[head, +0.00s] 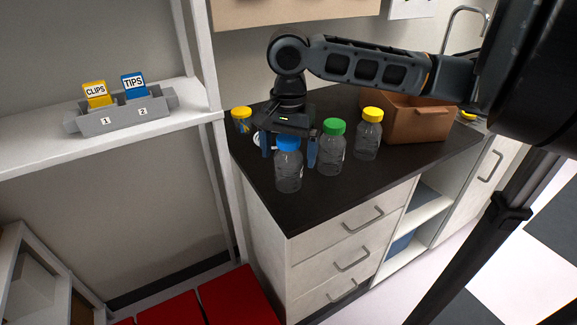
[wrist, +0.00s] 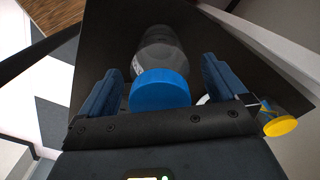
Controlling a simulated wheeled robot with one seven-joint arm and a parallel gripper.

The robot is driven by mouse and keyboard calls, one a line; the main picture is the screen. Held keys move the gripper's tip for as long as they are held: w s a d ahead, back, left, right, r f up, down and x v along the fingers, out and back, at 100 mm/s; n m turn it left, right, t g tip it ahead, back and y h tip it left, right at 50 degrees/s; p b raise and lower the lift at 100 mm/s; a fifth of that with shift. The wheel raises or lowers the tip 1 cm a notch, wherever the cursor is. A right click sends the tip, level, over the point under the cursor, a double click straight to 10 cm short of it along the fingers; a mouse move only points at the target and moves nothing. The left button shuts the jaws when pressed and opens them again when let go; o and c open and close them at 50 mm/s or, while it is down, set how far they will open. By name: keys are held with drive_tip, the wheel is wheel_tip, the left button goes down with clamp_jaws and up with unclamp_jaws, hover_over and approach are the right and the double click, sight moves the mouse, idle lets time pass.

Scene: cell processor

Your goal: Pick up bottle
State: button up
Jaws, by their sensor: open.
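A clear bottle with a blue cap (head: 288,172) stands upright on the black counter near its front left corner. Clear bottles with a green cap (head: 332,150) and a yellow cap (head: 367,138) stand to its right. My gripper (head: 289,155) is open and points down at the blue-capped bottle, with one finger to each side of it in the head view. In the wrist view the blue-capped bottle (wrist: 160,60) lies between the two blue fingers of my gripper (wrist: 160,85). Whether the fingers touch it I cannot tell.
A brown box (head: 415,122) stands behind the bottles to the right. A yellow-lidded container (head: 242,118) is at the back left, also in the wrist view (wrist: 280,126). A white shelf (head: 40,150) with a grey rack (head: 120,118) is left.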

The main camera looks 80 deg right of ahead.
drive_tip(key=shift+f, duration=0.55)
drive_tip(key=c, duration=1.1)
drive_tip(key=shift+r, duration=0.1)
drive_tip(key=shift+c, duration=0.2)
wheel_tip(320, 180, up, 10)
drive_tip(key=shift+f, duration=0.1)
